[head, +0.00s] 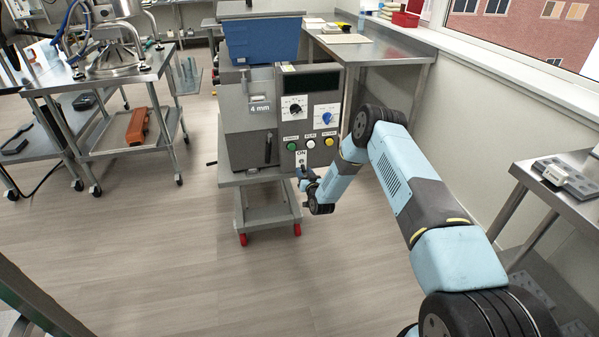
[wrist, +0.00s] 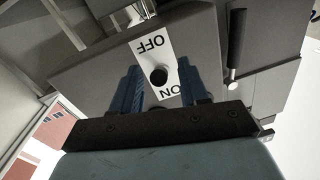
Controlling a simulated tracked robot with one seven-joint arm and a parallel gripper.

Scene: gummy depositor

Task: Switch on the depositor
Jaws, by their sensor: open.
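The depositor (head: 249,125) is a grey machine marked "4 mm" on a wheeled cart, at the centre of the head view. Its control panel (head: 308,78) has a black-and-white dial, a blue dial and green, white and yellow buttons. Below them is a white ON/OFF plate (head: 300,157), which appears upside down in the wrist view (wrist: 153,45). A round black switch knob (wrist: 158,76) stands on the plate between the two words; its setting is unclear. My gripper (head: 303,174) is open at the panel's lower edge. In the wrist view its blue fingers (wrist: 158,88) stand on either side of the plate.
A dark lever (wrist: 236,45) stands beside the plate in the wrist view. The cart (head: 262,215) has red casters. A steel table (head: 385,50) stands behind right, a bench (head: 560,185) at right, and steel carts (head: 125,140) at left. The front floor is clear.

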